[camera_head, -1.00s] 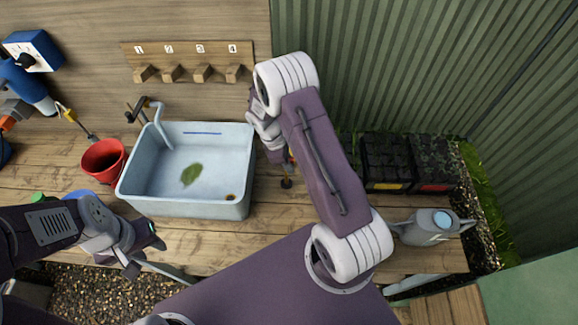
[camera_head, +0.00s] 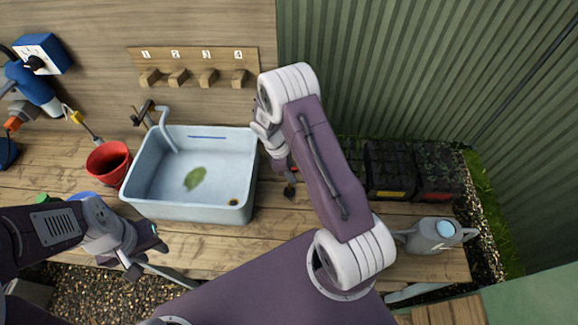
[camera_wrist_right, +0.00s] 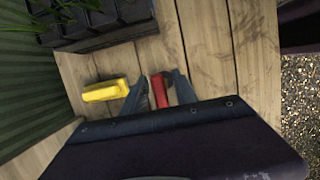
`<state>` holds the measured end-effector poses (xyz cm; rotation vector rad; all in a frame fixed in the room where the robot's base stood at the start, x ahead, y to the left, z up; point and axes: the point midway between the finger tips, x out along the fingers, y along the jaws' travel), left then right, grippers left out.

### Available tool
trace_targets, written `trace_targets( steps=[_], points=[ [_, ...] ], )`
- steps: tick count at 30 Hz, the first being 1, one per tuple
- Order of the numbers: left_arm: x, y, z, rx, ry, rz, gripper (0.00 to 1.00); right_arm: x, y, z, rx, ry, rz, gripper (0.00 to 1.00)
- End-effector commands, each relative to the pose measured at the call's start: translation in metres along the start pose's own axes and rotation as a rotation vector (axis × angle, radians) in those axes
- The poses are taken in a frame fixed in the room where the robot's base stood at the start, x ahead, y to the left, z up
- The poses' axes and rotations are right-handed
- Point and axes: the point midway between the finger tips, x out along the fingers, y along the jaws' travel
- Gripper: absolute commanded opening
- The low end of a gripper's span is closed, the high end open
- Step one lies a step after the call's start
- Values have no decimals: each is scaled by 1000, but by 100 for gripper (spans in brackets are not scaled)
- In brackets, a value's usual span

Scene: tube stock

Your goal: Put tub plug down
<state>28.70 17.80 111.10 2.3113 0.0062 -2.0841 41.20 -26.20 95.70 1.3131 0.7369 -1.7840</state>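The light blue tub (camera_head: 145,205) stands on the wooden bench, with a small dark, yellow-rimmed round spot (camera_head: 233,202) in its floor. My right gripper (camera_head: 289,178) is low over the bench just right of the tub, partly hidden by my arm. A small dark piece (camera_head: 289,193) shows at its lower end; I cannot tell whether this is the plug. In the right wrist view a red piece (camera_wrist_right: 160,91) lies between the fingers; its contact with them is unclear. My left gripper (camera_head: 148,258) is open and empty before the tub's left front.
A yellow block (camera_wrist_right: 105,90) lies left of the fingers in the wrist view. Black plant trays (camera_head: 390,170) and a grey watering can (camera_head: 432,235) stand right. A red bucket (camera_head: 108,162) stands left. Numbered pegs (camera_head: 208,77) are on the wall. A green leaf (camera_head: 195,178) lies in the tub.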

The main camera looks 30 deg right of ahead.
Motion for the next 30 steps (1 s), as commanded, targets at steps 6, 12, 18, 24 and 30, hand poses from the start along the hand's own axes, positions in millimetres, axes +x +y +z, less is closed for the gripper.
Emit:
trace_targets(
  steps=[6, 12, 18, 24, 30],
  points=[
    [11, 0, 1, 0, 0, 0, 36, -44, 2, -2, 0, 5, 8, 34],
    [18, 0, 2, 0, -1, 0, 36, -88, 1, -2, 1, 5, 6, 34],
    [20, 0, 2, 0, -1, 0, 36, -113, 0, -1, 0, 3, 3, 34],
    [20, 0, 2, 0, 0, 0, 36, -119, -6, 1, 39, 20, 1, 34],
    [20, 0, 2, 0, 0, 0, 36, -134, -81, 14, 528, 220, -37, 34]
  ],
)
